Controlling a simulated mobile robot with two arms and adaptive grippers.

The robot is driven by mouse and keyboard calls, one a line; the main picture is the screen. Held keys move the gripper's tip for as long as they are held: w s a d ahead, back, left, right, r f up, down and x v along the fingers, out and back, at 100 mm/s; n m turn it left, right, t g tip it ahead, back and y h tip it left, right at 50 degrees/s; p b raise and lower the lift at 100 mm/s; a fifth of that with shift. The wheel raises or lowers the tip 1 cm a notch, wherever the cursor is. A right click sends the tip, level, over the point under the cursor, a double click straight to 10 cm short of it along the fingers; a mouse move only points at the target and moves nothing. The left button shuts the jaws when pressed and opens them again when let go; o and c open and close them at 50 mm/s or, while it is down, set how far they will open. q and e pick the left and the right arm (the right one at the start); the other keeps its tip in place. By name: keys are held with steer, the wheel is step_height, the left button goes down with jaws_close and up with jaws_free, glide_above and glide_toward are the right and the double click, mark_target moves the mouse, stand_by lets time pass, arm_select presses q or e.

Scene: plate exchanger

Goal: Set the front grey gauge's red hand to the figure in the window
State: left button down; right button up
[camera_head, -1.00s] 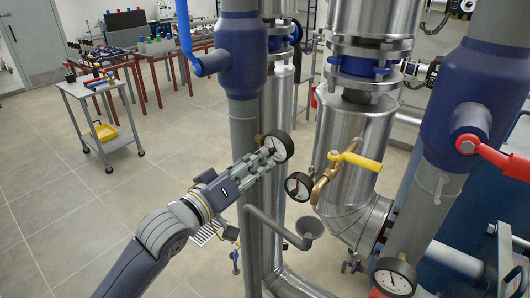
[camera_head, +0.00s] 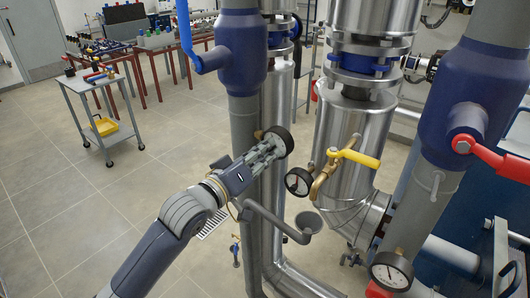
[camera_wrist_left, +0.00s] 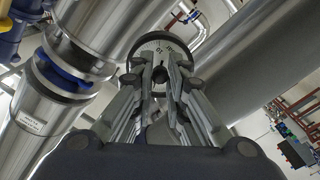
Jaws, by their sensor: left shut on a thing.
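The round gauge (camera_head: 286,141) with a dark rim sits on the grey pipe, left of the steel column. My left gripper (camera_head: 276,149) is at its face, coming from the lower left, and covers most of the dial. In the left wrist view the gauge (camera_wrist_left: 162,41) shows a pale dial with black figures, and the fingertips (camera_wrist_left: 160,78) are shut on a small dark knob at its middle. The red hand and the window figure cannot be made out. My right gripper is not in view.
A second gauge (camera_head: 298,182) is close to the right, beside a brass valve with a yellow handle (camera_head: 354,158). A third gauge (camera_head: 392,271) is at lower right. A blue valve (camera_head: 239,52) is above. Open floor lies left.

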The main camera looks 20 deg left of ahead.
arm_select(q)
steer(key=shift+m, duration=0.3)
steer(key=shift+m+p, duration=2.45)
steer(key=shift+m, duration=3.75)
steer(key=c, duration=1.6)
jaws_free()
steer(key=shift+o, duration=0.2)
